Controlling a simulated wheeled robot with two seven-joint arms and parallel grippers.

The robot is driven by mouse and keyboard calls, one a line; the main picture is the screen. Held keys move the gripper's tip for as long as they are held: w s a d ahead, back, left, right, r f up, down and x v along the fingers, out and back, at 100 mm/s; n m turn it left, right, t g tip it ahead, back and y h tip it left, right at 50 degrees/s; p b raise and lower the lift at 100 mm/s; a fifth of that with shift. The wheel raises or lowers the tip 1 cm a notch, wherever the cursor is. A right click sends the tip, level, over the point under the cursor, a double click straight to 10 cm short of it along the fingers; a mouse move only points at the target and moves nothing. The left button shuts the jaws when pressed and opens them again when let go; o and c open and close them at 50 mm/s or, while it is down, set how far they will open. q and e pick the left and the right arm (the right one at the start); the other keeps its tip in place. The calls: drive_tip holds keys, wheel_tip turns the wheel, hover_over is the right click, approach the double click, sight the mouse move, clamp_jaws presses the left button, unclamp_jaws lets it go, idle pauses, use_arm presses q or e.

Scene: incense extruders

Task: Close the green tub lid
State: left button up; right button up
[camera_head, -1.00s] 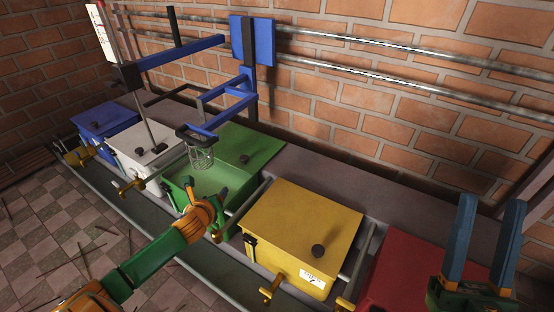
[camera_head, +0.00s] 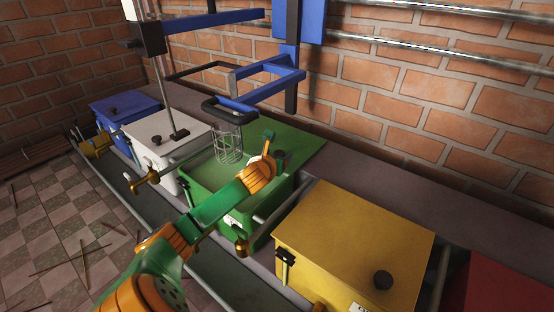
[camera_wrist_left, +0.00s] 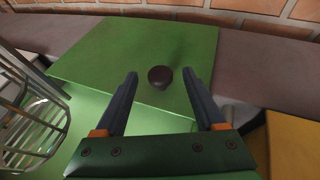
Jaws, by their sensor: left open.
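The green tub (camera_head: 262,208) stands in the row of tubs, between the white and yellow ones. Its flat green lid (camera_head: 300,142) lies toward the wall side, and the front part of the tub is uncovered. In the left wrist view, the lid (camera_wrist_left: 110,48) has a dark round knob (camera_wrist_left: 160,76). My left gripper (camera_head: 272,148) is over the green tub. In the wrist view, its two blue fingers (camera_wrist_left: 163,78) are open and apart, with the knob showing between their tips. I cannot tell their height relative to it. My right gripper is out of view.
A wire basket (camera_head: 228,145) hangs from a blue arm (camera_head: 262,92) over the open tub, left of my left gripper. The yellow tub (camera_head: 350,240) is at the right and the white tub (camera_head: 165,140) at the left. A brick wall (camera_head: 420,110) stands behind.

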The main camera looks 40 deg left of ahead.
use_arm(q)
clamp_jaws()
idle(1.4)
